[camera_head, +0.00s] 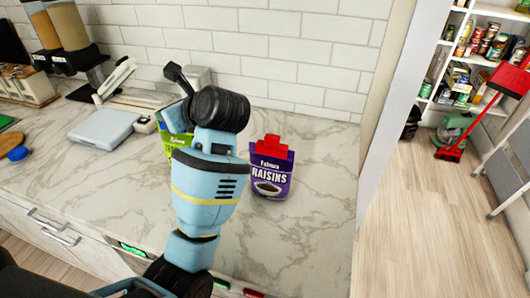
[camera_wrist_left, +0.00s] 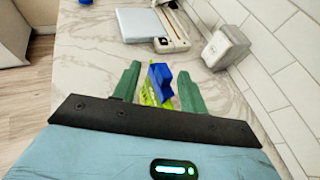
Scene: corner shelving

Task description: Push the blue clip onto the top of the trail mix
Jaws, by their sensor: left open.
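The green trail mix bag (camera_head: 174,142) stands on the marble counter, partly hidden behind my left arm in the head view. In the left wrist view the bag (camera_wrist_left: 149,96) shows as a narrow green strip between my fingers. The blue clip (camera_wrist_left: 159,76) is at the bag's top edge; I cannot tell how far down it sits. My left gripper (camera_wrist_left: 160,69) is open, with one green finger on each side of the clip and visible gaps between. Its fingers are hidden in the head view. My right gripper is not in view.
A purple raisins bag (camera_head: 270,178) with a red clip (camera_head: 269,147) stands right of my left arm. A light-blue scale-like slab (camera_head: 104,128) and a slicer-like device (camera_head: 117,82) lie to the left. The tiled wall (camera_head: 290,72) is close behind. The front right counter is clear.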

